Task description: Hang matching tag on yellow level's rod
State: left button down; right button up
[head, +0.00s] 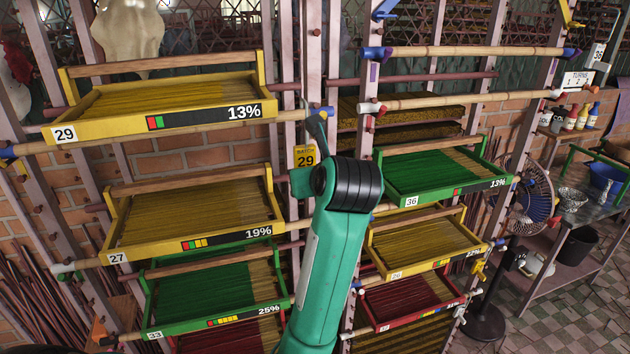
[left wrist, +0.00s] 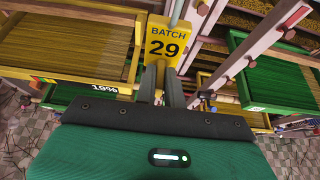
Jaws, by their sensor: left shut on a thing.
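The yellow tag (head: 305,157) reads "BATCH 29". In the left wrist view the tag (left wrist: 165,40) stands upright, facing me, at the fingertips. My left gripper (left wrist: 162,72) is shut on its lower part. In the head view my wrist hides most of the gripper. The yellow tray numbered 29 (head: 165,122), marked 13%, sits at the upper left. Its bamboo rod (head: 30,149) runs under the tray, with blue end caps (head: 327,112). The tag is just below and left of the right cap; I cannot tell whether it touches the rod. My right gripper is not in view.
Yellow tray 27 (head: 195,245) and green tray 33 (head: 215,320) sit below. Green tray 36 (head: 450,192) and other trays fill the right rack. Pink uprights (head: 287,60) stand close around the tag. A fan (head: 525,195) and side table (head: 570,270) are at the right.

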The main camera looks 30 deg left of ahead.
pick_arm(q)
jog(key=shift+w+a, duration=1.35)
jog(key=shift+a, duration=0.3)
jog(key=shift+w+a+f, duration=0.1)
jog(key=shift+w+a, duration=0.05)
jog(key=shift+w, duration=0.05)
jog(key=shift+f+b, duration=0.9)
jog(key=shift+f, duration=0.2)
jog(key=c, duration=1.1)
grip_release()
jog(key=shift+s, duration=0.1)
